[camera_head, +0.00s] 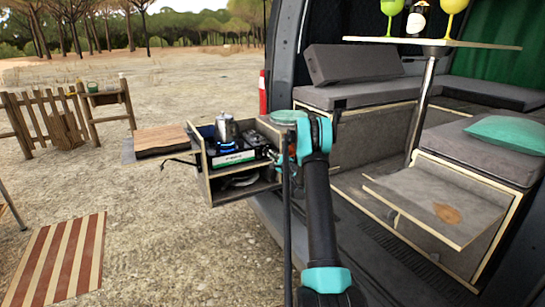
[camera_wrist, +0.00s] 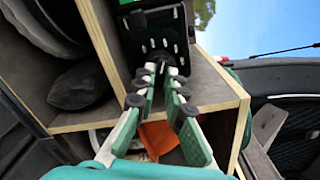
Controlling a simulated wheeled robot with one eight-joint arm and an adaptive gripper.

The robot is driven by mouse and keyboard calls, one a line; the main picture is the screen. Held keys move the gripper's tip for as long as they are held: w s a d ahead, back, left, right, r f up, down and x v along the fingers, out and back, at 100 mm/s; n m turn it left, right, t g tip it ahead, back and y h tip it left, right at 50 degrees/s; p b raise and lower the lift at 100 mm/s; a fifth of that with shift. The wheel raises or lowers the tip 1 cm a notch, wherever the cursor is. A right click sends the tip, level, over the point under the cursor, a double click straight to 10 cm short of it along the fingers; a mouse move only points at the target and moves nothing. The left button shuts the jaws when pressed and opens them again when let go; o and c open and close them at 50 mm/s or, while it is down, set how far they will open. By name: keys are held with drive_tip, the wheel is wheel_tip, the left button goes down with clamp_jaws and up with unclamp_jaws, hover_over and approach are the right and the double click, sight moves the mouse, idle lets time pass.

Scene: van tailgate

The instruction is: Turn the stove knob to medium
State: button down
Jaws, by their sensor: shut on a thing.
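The stove (camera_head: 232,158) sits in the pull-out wooden box at the van's rear, with a green and white front and a blue glow under a metal moka pot (camera_head: 226,129). In the wrist view the dark stove (camera_wrist: 150,32) shows close up at the top. My gripper (camera_wrist: 162,78) reaches up to the stove, and its two fingers close at their tips on the stove knob (camera_wrist: 160,66). The knob is small and mostly hidden by the fingertips, so its setting cannot be read. In the head view the gripper (camera_head: 272,154) is at the stove's right end, partly hidden by my arm.
The wooden box (camera_head: 203,176) frames the stove closely, with a lower shelf holding dishes. An orange thing (camera_wrist: 158,136) lies in a compartment behind the fingers. The van's bench (camera_head: 475,150) and table (camera_head: 440,43) are right. Open gravel lies left, with a striped mat (camera_head: 58,262).

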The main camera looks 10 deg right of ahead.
drive_tip(key=c, duration=1.6)
unclamp_jaws()
drive_tip(key=shift+s, duration=0.1)
drive_tip(key=v, duration=1.2)
